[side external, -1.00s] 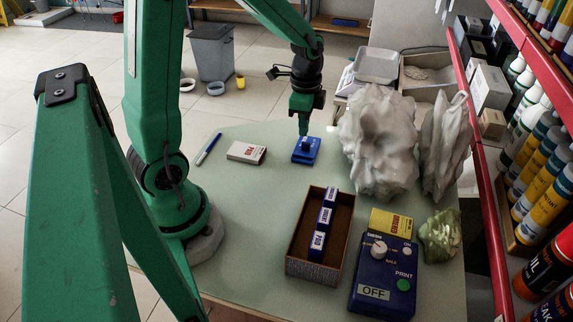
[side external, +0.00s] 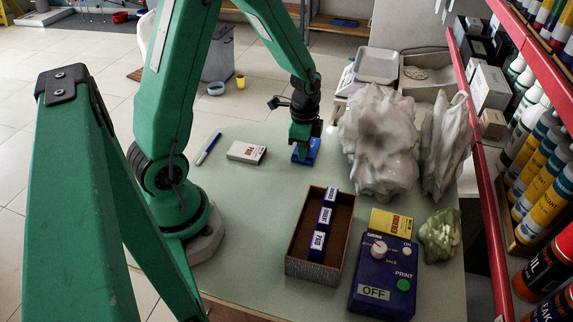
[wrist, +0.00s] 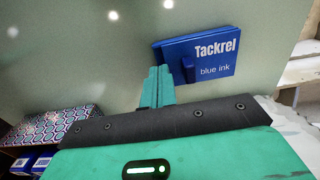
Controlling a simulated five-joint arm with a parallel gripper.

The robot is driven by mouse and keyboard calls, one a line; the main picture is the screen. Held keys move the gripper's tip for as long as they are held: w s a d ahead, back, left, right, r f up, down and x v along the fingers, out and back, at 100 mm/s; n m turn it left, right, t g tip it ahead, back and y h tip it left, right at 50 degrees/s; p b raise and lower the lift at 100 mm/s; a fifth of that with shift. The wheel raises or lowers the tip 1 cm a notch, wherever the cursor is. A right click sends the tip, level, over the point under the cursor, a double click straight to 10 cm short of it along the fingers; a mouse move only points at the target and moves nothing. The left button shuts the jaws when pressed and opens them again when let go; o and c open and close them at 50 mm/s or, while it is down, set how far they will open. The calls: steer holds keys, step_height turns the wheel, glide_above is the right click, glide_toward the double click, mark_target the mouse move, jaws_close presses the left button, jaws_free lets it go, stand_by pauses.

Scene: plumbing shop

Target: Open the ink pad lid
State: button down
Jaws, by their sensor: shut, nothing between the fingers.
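The blue ink pad (side external: 314,151) lies flat on the table near its back edge. In the wrist view its lid (wrist: 216,58) shows the words "Tackrel" and "blue ink" and appears to lie down over the pad. A small dark blue tab (wrist: 187,67) shows at its near side. My gripper (side external: 301,155) is low at the pad and covers part of it in the side view. In the wrist view the green fingers (wrist: 158,72) are shut with nothing between them, close to the tab and the pad's left part. I cannot tell whether they touch it.
A small white box (side external: 246,152) and a pen (side external: 208,149) lie left of the pad. A large grey wrapped lump (side external: 378,140) stands close on the right. In front are an open box (side external: 292,240) of stamps and a blue control box (side external: 385,275) marked OFF.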

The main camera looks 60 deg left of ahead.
steer(key=shift+s+f, duration=0.1)
steer(key=shift+f, duration=0.15)
steer(key=shift+w+a, duration=2.3)
steer(key=shift+a, duration=0.1)
stand_by(0.7)
steer(key=shift+s+d, duration=0.15)
steer(key=shift+d, duration=0.05)
stand_by(0.5)
steer(key=shift+r, duration=0.1)
steer(key=shift+w+a+r, duration=0.1)
steer(key=shift+r, duration=1.7)
steer(key=shift+w+r, duration=0.1)
steer(key=shift+r, duration=1.65)
